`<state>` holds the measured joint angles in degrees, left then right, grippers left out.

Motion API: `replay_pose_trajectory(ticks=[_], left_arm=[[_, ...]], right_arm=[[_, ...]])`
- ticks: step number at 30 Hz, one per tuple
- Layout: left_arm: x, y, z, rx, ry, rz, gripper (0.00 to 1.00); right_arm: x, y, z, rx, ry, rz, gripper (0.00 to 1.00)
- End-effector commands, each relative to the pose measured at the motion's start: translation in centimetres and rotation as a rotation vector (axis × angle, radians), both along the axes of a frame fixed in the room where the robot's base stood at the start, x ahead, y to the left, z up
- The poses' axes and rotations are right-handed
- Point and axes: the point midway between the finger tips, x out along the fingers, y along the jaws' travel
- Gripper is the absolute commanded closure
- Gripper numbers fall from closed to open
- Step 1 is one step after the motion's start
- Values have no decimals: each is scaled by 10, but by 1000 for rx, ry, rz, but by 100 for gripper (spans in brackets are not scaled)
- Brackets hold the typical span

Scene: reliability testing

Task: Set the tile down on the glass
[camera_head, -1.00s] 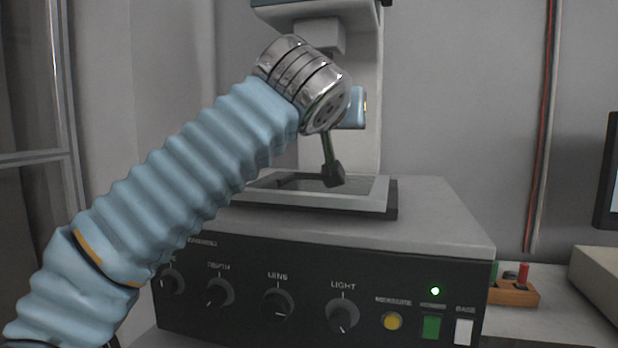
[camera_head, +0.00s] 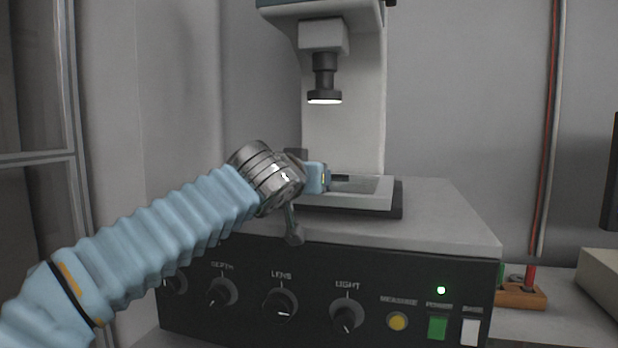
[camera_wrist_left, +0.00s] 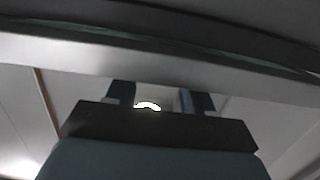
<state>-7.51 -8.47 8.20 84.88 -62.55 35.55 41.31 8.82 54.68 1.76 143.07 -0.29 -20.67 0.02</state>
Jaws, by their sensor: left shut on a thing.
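My left gripper (camera_head: 326,179) is low over the near left part of the microscope stage, its blue finger reaching right over the glass (camera_head: 368,185). It is shut on the tile, which is mostly hidden; a small dark patch beside the fingertip may be its edge. I cannot tell whether the tile touches the glass. The glass sits in a pale frame (camera_head: 350,201). In the left wrist view the two fingers (camera_wrist_left: 158,98) show beyond the dark gripper body, with the pale frame across the top. My right gripper is not in view.
The microscope's lens (camera_head: 324,85), with a lit lower rim, hangs above the stage with clear space below. The control box (camera_head: 330,285) has several knobs and buttons. A wooden block (camera_head: 521,294) with coloured pegs stands to its right.

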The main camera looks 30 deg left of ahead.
Motion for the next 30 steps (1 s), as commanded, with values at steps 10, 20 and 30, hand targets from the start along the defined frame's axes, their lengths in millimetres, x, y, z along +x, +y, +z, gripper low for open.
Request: replay_pose_trajectory(ticks=[10, 20, 30], left_arm=[[0, 0, -3, 0, 1, -1, 31], [0, 0, -2, 0, 1, -1, 22], [-48, -11, 5, 0, -4, 0, 22]], right_arm=[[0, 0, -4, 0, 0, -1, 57], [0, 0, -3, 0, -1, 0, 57], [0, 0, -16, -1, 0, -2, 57]])
